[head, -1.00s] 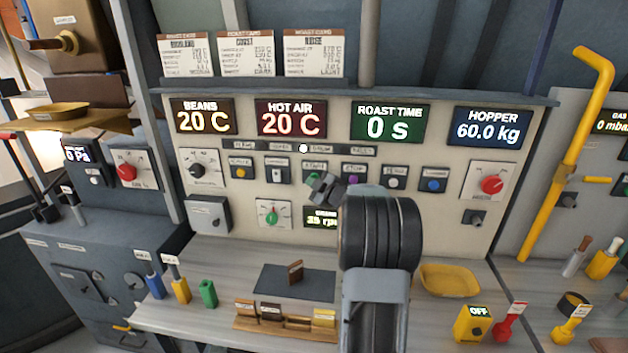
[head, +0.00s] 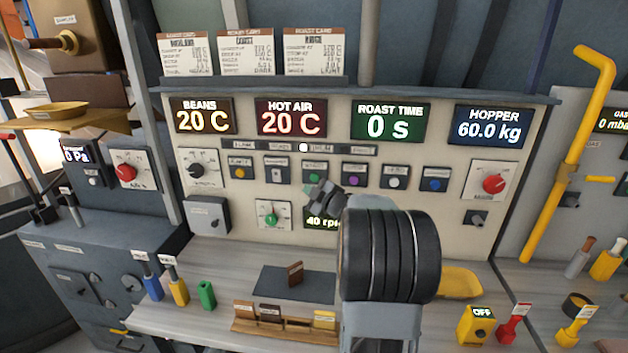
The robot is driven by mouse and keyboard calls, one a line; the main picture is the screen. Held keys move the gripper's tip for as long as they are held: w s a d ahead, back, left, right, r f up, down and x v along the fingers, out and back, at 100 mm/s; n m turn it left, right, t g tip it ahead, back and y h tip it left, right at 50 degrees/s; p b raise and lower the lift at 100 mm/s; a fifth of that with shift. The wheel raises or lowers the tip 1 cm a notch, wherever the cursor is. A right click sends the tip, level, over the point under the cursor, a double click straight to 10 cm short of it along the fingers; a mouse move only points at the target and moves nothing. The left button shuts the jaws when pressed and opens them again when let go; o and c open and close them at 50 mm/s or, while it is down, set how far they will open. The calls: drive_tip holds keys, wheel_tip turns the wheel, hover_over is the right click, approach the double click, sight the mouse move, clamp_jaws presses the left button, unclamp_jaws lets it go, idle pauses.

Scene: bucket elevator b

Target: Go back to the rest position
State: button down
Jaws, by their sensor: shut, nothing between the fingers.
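My gripper (head: 322,197) shows in the head view in front of the control panel (head: 445,210), just below the row of push buttons. It is shut with nothing in it. My arm rises from the bottom of the picture and hides part of the lower panel. The green-marked knob (head: 270,215) is to the left of my gripper. The rpm display (head: 318,221) below my gripper is partly hidden and reads about 40 rpm. I cannot tell whether my gripper touches the panel.
A yellow pipe (head: 568,160) stands at the right. A brass-coloured pan (head: 57,110) is at the left.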

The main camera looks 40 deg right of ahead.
idle(0.6)
drive_tip(key=s+d+f+m+g+h, duration=0.4)
drive_tip(key=s+f+m+g+h, duration=0.35)
drive_tip(key=m, duration=0.25)
drive_tip(key=s+a+g+y, duration=0.1)
drive_tip(key=s+a, duration=0.4)
drive_tip(key=a, duration=0.5)
drive_tip(key=s+a+g+y, duration=0.2)
drive_tip(key=s+a, duration=0.3)
drive_tip(key=a, duration=0.4)
drive_tip(key=s+a+g+y, duration=0.2)
drive_tip(key=s+a+y, duration=0.2)
drive_tip(key=a, duration=0.6)
drive_tip(key=shift+s+a+r, duration=0.25)
drive_tip(key=shift+s+a, duration=0.05)
drive_tip(key=shift+s, duration=0.7)
